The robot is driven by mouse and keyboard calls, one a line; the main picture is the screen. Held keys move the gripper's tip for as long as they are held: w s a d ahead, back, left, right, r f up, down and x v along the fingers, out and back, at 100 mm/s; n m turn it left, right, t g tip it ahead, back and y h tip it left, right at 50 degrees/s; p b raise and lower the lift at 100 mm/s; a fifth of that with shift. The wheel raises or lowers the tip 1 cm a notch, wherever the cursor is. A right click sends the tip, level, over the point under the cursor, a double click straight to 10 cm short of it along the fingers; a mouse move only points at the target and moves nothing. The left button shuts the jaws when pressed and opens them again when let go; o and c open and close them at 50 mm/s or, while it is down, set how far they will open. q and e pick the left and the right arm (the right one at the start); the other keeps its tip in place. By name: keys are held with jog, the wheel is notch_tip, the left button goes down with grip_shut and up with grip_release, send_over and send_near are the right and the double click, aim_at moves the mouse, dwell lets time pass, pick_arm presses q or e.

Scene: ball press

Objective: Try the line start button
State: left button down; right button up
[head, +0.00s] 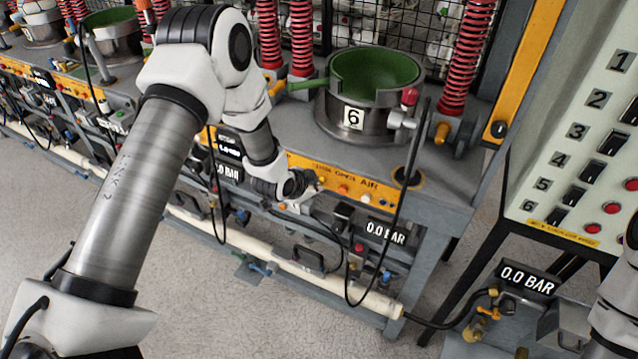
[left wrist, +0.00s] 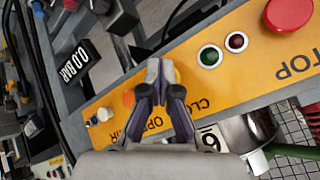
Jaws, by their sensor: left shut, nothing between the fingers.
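No button that I can read as line start shows. My left gripper (head: 308,190) is shut and empty in front of the yellow control strip (head: 345,184) of press 6 (head: 365,95). In the left wrist view its closed fingertips (left wrist: 160,68) lie over the strip, which carries CLOSE, OPEN and AIR lettering. An orange button (left wrist: 128,98) is beside the fingers. A green button (left wrist: 209,56), a small red one (left wrist: 236,42) and a large red STOP button (left wrist: 289,12) are farther right. I cannot tell whether the fingertips touch anything. My right gripper is out of view.
A pale control cabinet (head: 540,150) with numbered black switches and red buttons stands at the right. A pressure display (head: 386,233) reads 0.0 BAR below the strip. A black cable (head: 425,140) hangs before press 6. The floor (head: 210,290) in front is clear.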

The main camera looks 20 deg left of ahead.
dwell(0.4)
pick_arm(q)
jog(key=shift+s+p, duration=0.3)
jog(key=shift+s, duration=0.5)
jog(key=s+p, duration=0.1)
jog(key=s, duration=0.4)
jog(key=shift+a, duration=0.1)
dwell(0.5)
